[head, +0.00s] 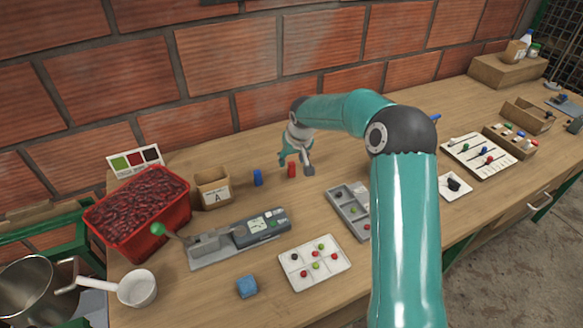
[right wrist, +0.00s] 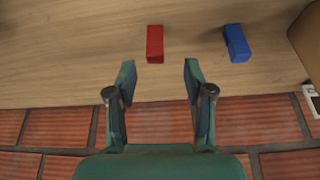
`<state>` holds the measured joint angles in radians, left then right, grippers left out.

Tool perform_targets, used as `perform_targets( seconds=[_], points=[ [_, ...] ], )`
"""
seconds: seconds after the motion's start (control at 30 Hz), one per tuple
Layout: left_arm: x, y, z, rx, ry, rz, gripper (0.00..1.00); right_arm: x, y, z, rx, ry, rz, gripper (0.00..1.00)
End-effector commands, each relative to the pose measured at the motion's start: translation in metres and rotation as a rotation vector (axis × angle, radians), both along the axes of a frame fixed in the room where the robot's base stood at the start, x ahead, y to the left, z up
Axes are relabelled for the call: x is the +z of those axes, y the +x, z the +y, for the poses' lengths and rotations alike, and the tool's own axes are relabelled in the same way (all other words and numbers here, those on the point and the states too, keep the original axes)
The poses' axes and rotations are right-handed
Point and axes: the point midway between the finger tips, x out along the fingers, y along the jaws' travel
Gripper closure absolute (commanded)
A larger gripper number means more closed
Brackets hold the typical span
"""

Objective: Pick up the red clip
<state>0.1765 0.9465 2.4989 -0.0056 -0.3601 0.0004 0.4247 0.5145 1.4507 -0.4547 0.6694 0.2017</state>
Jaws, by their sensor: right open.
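The red clip (head: 291,170) is a small upright red block on the wooden table, towards the wall. In the right wrist view the red clip (right wrist: 155,44) lies just beyond the fingertips, in line with the gap between them. My right gripper (head: 296,163) is open and empty, close to the clip in the head view. In the right wrist view the two fingers of the gripper (right wrist: 157,78) are spread wide and do not touch the clip. My left gripper is not in view.
A blue block (head: 258,177) stands left of the red clip, and a cardboard box labelled A (head: 213,188) is further left. A grey compartment tray (head: 349,211) is to the front right. The brick wall (head: 215,72) rises behind the table.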

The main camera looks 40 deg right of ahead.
Motion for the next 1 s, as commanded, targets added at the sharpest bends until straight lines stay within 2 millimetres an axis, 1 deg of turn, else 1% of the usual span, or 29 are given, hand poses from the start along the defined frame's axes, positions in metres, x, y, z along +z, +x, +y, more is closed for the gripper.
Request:
perform_targets(
  seconds=[0.07, 0.27, 0.3, 0.4, 0.5, 0.67, 0.7, 0.77, 0.93, 1.0],
  points=[
    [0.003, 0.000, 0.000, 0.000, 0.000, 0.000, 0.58, -0.004, 0.002, -0.002, 0.000, 0.001, 0.002, 0.48],
    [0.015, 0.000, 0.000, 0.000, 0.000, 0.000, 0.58, -0.028, 0.011, -0.012, -0.001, 0.001, 0.004, 0.48],
    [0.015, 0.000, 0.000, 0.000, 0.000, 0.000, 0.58, -0.034, 0.013, -0.012, 0.000, 0.002, 0.004, 0.48],
    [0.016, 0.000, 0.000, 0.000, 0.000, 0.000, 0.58, -0.043, 0.017, -0.014, 0.000, 0.000, 0.001, 0.48],
    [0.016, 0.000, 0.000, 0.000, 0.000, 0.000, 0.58, -0.046, 0.018, -0.014, 0.000, 0.000, 0.001, 0.48],
    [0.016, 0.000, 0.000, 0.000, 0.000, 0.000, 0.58, -0.047, 0.018, -0.014, 0.000, 0.000, 0.000, 0.48],
    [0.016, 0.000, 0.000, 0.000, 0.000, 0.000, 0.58, -0.047, 0.018, -0.014, 0.000, 0.000, 0.000, 0.51],
    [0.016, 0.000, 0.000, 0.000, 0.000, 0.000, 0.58, -0.046, 0.018, -0.014, 0.000, 0.000, 0.000, 0.61],
    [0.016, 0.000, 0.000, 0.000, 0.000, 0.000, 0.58, -0.046, 0.018, -0.014, 0.000, 0.000, 0.000, 0.90],
    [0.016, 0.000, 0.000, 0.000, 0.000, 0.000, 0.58, -0.046, 0.018, -0.014, 0.000, 0.001, 0.000, 0.92]
  ],
)
